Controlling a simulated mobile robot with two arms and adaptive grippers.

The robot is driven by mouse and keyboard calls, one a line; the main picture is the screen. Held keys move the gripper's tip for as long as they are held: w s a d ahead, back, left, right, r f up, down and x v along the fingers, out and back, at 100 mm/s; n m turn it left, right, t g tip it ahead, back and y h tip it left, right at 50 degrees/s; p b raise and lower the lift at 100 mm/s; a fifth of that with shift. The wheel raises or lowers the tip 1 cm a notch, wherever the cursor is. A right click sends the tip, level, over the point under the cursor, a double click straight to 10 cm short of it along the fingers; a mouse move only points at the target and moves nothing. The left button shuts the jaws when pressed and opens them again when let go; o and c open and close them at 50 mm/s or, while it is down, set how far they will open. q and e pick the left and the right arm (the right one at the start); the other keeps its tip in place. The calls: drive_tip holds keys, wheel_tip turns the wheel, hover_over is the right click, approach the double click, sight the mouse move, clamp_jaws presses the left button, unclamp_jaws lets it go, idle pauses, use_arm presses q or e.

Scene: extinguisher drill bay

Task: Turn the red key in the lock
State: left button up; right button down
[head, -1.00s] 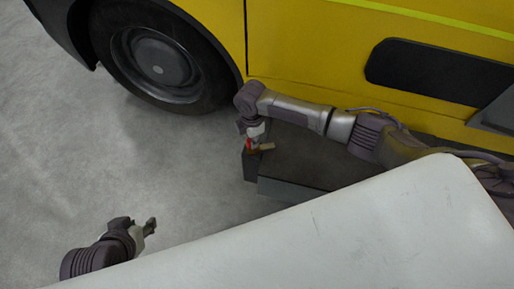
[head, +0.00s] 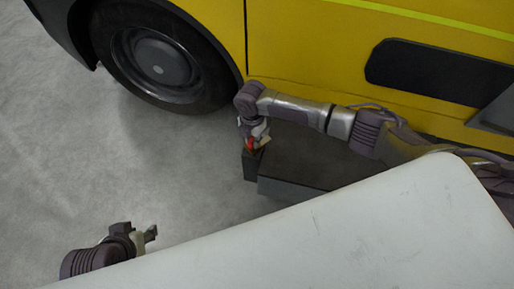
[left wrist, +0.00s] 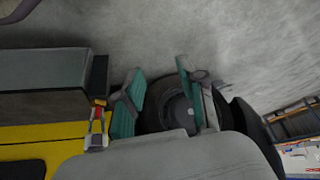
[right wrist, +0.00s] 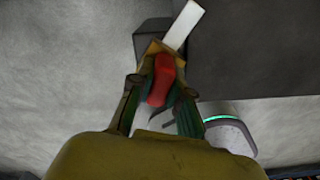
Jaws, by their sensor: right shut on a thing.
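The red key (right wrist: 161,80) has a rounded red grip and sits between the fingers of my right gripper (right wrist: 158,98), which is shut on it. The key is over a brass-coloured lock piece (right wrist: 153,48) at the end of a dark block (head: 250,166). The key's shaft and the keyhole are hidden, so I cannot tell how deep it sits. In the head view, the red key (head: 251,144) shows small below my right wrist. My left gripper (head: 152,233) is open and empty over the floor, well away from the lock; its spread fingers show in the left wrist view (left wrist: 160,95).
A pale strip (right wrist: 183,25) sticks out beside the lock. A long dark box (head: 310,165) runs to the right of it. A yellow vehicle (head: 310,50) with a black wheel (head: 155,65) stands behind. A white surface (head: 330,230) fills the front; grey floor is clear at left.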

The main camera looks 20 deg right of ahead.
drive_tip(key=n, duration=0.6)
drive_tip(key=shift+n, duration=0.3)
drive_tip(key=c, duration=1)
unclamp_jaws()
use_arm(q)
drive_tip(key=shift+w+d+r+t, duration=0.1)
drive_tip(key=shift+w+r+t, duration=0.1)
drive_tip(key=shift+w, duration=0.2)
drive_tip(key=shift+w+d+r+t, duration=0.1)
drive_tip(key=shift+w+t, duration=0.1)
drive_tip(key=shift+w, duration=0.15)
